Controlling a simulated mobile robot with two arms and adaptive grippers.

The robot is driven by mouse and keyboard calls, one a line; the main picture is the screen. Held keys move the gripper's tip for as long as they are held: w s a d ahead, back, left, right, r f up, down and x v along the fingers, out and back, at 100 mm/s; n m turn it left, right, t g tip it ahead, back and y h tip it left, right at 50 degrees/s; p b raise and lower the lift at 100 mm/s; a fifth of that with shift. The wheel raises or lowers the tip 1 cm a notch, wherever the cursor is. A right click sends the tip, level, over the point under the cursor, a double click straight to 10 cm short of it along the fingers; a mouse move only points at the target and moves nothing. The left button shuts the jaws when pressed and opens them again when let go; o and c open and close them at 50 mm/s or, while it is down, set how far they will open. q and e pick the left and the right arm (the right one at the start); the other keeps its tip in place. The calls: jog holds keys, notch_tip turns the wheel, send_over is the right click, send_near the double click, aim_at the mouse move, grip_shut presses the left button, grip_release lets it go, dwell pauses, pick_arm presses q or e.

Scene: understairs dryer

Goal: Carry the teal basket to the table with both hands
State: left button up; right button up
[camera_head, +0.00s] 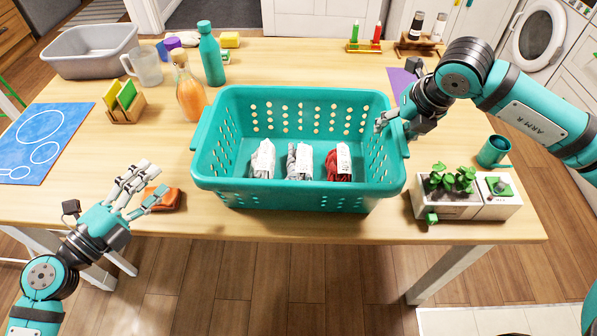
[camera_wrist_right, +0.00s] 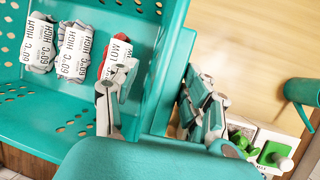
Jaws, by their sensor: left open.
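The teal basket (camera_head: 300,195) stands level on the wooden table (camera_head: 490,215), near its front edge. Three rolled bundles with labels lie in it: two grey (camera_head: 263,160) (camera_head: 299,162) and one red (camera_head: 339,163). My right gripper (camera_head: 393,122) is at the basket's right rim. In the right wrist view its fingers (camera_wrist_right: 158,105) straddle the basket's right wall, one inside and the others outside; whether they press on it is unclear. My left gripper (camera_head: 147,190) is open and empty, left of the basket and apart from it, near an orange-brown folded item (camera_head: 163,198).
A planter (camera_head: 450,207) and a teal cup (camera_head: 493,151) stand right of the basket. A bottle of orange liquid (camera_head: 190,95), a teal bottle (camera_head: 211,55), a wooden holder (camera_head: 125,103), a jug (camera_head: 145,68) and a grey tub (camera_head: 90,52) stand left and behind. A blue mat (camera_head: 42,140) lies far left.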

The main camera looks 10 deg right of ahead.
jog(key=v, duration=0.7)
jog(key=shift+s, duration=0.15)
jog(key=shift+f, duration=0.1)
